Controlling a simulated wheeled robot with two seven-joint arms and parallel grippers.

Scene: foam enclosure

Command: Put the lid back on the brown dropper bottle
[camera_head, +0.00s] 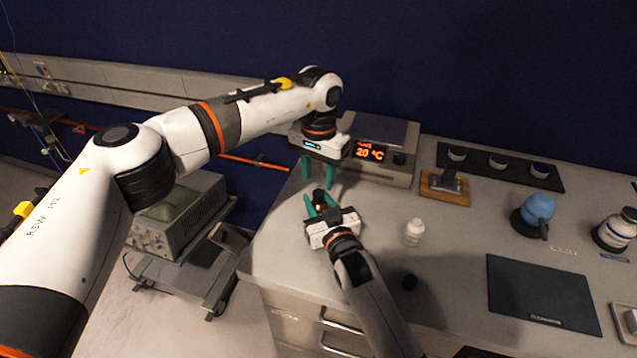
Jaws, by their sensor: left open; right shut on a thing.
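The brown dropper bottle (319,196) is a small dark shape between the green fingers of my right gripper (320,204), which is shut on it. The fingers and gripper body hide most of it. My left gripper (318,175) is open, fingers pointing down, just behind and above the bottle, with nothing seen between its fingers. A small black cap (409,282), which looks like the lid, lies on the bench to the right of my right forearm, apart from both grippers.
A white bottle (413,234) stands between the grippers and a dark mat (543,292). A wooden block (445,188) and blue bulb (538,207) are farther right. The bench's left edge is near.

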